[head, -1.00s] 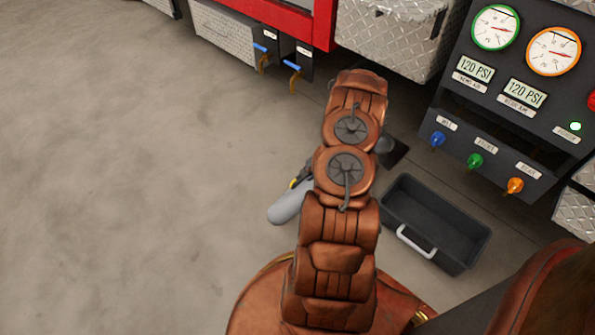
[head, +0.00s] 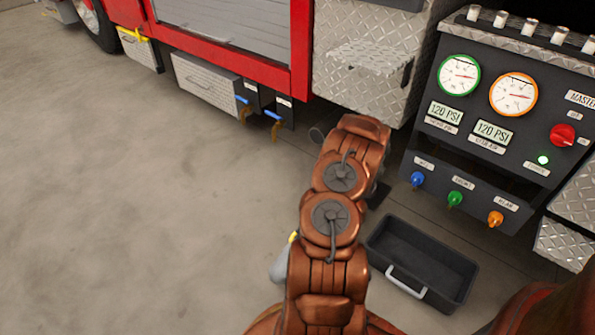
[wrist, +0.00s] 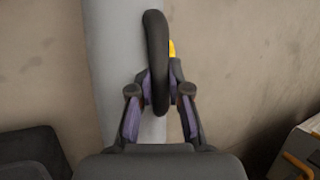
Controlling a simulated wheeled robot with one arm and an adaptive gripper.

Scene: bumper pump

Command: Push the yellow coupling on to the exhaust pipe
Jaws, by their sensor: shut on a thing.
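My gripper (wrist: 160,105) is shut on a thick dark loop, like a handle (wrist: 156,50), in the wrist view. A wide light-grey tube (wrist: 115,65) runs behind the loop, and a small yellow part (wrist: 172,48), perhaps the coupling, shows just beside it. In the head view the grey tube (head: 280,268) shows with a bit of yellow (head: 293,237) at its upper end, mostly behind my arm. My gripper is hidden there. I cannot make out the exhaust pipe for certain in either view.
The red truck's side (head: 128,12) and its metal boxes (head: 205,85) stand at the back. Blue-handled valves (head: 272,122) hang below. A black tray (head: 425,265) lies on the floor at right, below a gauge panel (head: 480,125). The floor at left is clear.

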